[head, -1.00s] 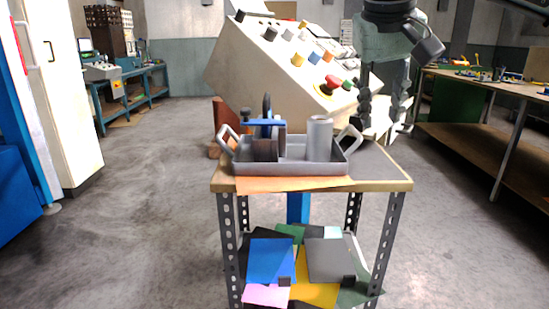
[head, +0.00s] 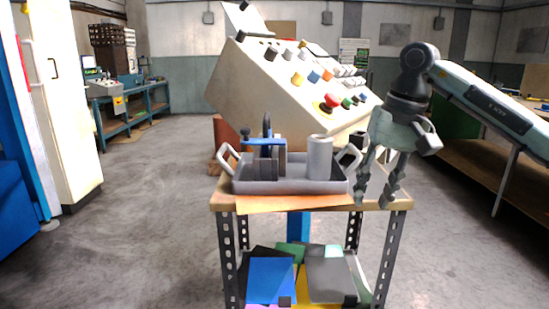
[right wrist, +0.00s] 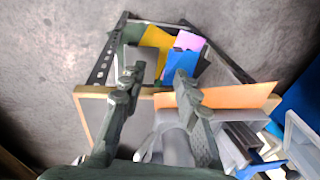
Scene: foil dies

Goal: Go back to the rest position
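My right gripper (head: 372,203) points down beside the right end of the grey tray (head: 290,187), over the right side of the cart top. Its two fingers are apart with nothing between them; the right wrist view also shows the open fingers (right wrist: 157,80). The tray stands on the cart and has a looped handle at each end. In it are a grey cylinder (head: 319,158) and a dark tool with a blue bar (head: 264,141). Whether the fingers touch the right handle (head: 349,157) I cannot tell. My left gripper is out of view.
The cart's wooden top (head: 395,203) bears an orange sheet (head: 285,203) under the tray's front. Coloured sheets (head: 270,280) lie on the lower shelf. A sloped control console (head: 285,85) stands close behind the tray. The floor left of the cart is clear.

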